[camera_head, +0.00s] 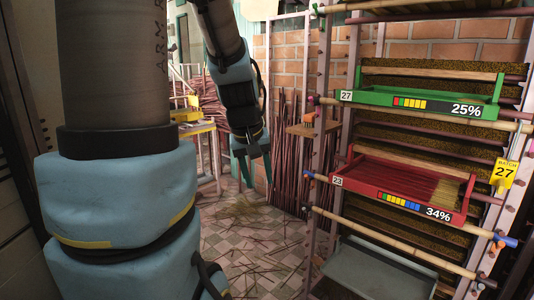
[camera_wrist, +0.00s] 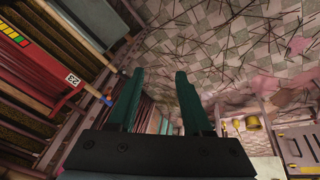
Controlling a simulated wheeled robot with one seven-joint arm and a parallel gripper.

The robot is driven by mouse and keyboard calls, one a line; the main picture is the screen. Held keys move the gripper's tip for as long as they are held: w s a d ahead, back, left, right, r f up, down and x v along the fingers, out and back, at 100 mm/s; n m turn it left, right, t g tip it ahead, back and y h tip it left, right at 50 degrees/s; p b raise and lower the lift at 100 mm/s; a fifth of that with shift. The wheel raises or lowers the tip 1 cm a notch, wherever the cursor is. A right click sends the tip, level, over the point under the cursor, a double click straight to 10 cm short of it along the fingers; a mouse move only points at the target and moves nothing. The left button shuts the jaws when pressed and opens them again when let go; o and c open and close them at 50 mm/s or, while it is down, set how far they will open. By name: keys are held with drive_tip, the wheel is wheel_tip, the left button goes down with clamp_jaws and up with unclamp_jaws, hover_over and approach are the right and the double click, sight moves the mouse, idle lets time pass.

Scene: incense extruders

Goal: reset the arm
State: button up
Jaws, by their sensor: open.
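My gripper (camera_head: 251,170) hangs from the end of my arm left of the rack in the head view, fingers pointing down. In the wrist view my gripper's two green fingers (camera_wrist: 159,100) stand apart with nothing between them. The gripper touches nothing that I can see. My upper arm, with blue joint covers, fills the left part of the head view.
A rack (camera_head: 324,110) on the right holds a green tray (camera_head: 375,97) marked 25%, a red tray (camera_head: 370,183) marked 34% and a grey tray (camera_head: 372,272). Bundled sticks (camera_head: 290,150) lean by the brick wall (camera_head: 400,40). Loose sticks litter the tiled floor (camera_head: 235,265).

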drive_tip(key=s+a+f+m+g+y, duration=0.1)
drive_tip(key=s+a+f+m+g, duration=0.1)
drive_tip(key=s+a+f, duration=0.45)
wheel_tip(320, 180, up, 15)
drive_tip(key=s+d+p, duration=0.2)
drive_tip(key=p, duration=1.4)
drive_tip(key=shift+r, duration=0.15)
